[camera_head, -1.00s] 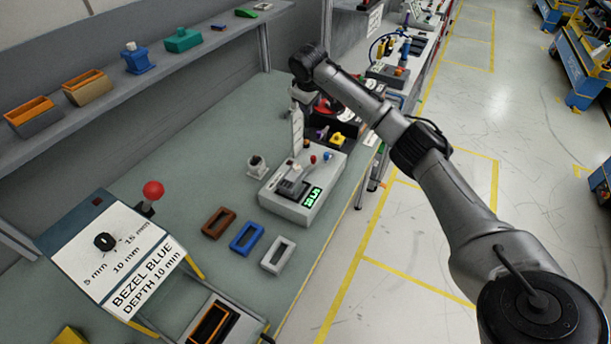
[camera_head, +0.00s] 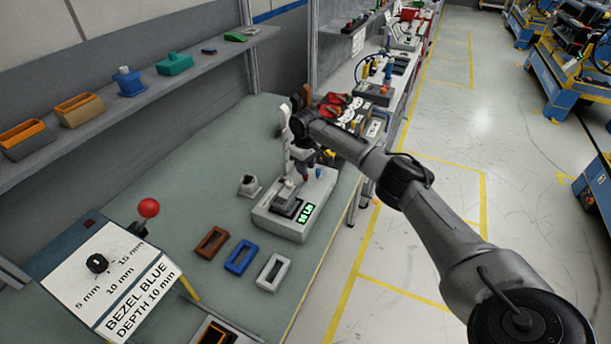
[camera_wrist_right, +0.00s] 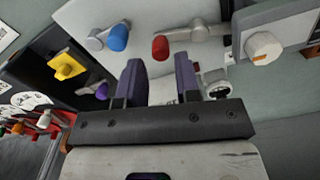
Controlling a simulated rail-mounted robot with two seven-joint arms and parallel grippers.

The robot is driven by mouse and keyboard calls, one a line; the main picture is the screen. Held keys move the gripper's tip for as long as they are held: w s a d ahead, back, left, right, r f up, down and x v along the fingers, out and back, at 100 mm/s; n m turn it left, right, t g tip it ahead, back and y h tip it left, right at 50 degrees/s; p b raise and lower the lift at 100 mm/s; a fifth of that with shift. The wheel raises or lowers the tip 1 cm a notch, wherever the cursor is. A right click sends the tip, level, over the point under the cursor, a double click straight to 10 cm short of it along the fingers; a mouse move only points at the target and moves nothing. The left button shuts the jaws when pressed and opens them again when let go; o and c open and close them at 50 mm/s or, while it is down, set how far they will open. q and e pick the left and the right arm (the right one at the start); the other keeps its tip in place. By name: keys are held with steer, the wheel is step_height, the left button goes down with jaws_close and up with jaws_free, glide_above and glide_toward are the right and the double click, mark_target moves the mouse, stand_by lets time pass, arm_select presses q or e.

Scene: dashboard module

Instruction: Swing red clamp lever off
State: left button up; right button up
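The red clamp lever (camera_wrist_right: 160,47) shows in the right wrist view as a red-tipped grey lever on the light grey fixture. Its metal arm runs right from the red tip. My right gripper (camera_wrist_right: 160,80) is open, its two dark purple fingers apart with nothing between them, pointing at the fixture below the red tip in the picture. In the head view the gripper is over the back of the fixture (camera_head: 280,226), and the arm largely hides the red lever. A blue-tipped lever (camera_wrist_right: 117,37) sits left of the red one. My left gripper is not in view.
Brown (camera_head: 212,243), blue (camera_head: 240,257) and white (camera_head: 274,272) bezels lie in front of the fixture. A small round-topped part (camera_head: 249,186) stands left of it. A yellow knob (camera_wrist_right: 65,65) sits on a neighbouring dark box.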

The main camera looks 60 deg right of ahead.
steer(key=shift+f, duration=1.9)
